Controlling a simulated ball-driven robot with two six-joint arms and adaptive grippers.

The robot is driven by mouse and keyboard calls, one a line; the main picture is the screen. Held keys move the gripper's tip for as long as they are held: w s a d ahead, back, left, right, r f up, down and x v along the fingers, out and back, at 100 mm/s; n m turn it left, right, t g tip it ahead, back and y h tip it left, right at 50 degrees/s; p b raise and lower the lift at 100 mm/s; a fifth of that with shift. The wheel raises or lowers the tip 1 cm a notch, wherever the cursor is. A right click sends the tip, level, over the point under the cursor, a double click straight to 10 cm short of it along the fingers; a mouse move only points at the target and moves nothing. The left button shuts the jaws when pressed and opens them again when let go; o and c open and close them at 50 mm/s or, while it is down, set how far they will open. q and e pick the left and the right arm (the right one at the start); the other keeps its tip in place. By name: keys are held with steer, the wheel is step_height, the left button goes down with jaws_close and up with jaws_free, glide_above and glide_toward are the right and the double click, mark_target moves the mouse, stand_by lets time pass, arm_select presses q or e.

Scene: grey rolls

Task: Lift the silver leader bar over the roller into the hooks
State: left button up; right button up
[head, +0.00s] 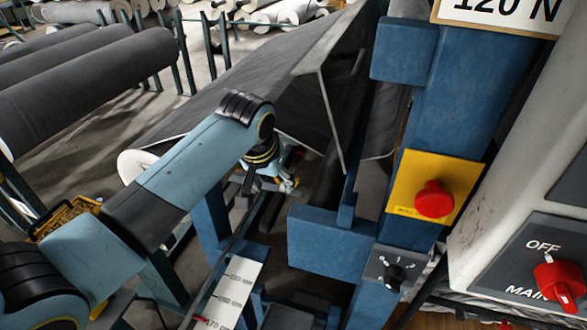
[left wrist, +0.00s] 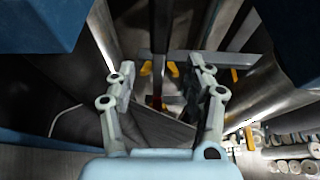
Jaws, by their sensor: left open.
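My left gripper (head: 268,188) is at the end of my blue arm, low beside the blue machine frame, partly hidden by the wrist. A grey sheet (head: 235,100) slopes up from a roll (head: 135,163) towards the frame. A thin pale strip (head: 333,120) edges the sheet; I cannot tell if it is the silver leader bar. Beyond the fingers, the left wrist view shows a grey crossbar (left wrist: 200,57) and small yellow pieces, possibly hooks (left wrist: 235,75). I cannot single out the roller. My right gripper is out of view.
A blue post (head: 437,110) carries a red button (head: 434,199) on a yellow plate and a black knob (head: 393,278). A pale cabinet with a red switch (head: 560,280) stands right. Dark rolls (head: 90,85) lie on racks at left. Blue blocks (left wrist: 45,25) flank the gripper closely.

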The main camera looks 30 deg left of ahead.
mark_target(279, 194)
arm_select(q)
steer(key=shift+x, duration=0.8)
steer(key=x, duration=0.4)
steer(key=shift+w+f+p, duration=0.1)
steer(key=shift+f+p, duration=0.05)
steer(key=shift+p, duration=0.25)
steer(key=shift+w+f, duration=0.15)
steer(key=shift+f, duration=0.2)
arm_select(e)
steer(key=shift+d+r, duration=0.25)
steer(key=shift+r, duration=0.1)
arm_select(q)
steer(key=c, duration=0.5)
jaws_close()
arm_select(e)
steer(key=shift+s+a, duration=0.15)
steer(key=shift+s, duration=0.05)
arm_select(q)
steer(key=shift+r, duration=0.1)
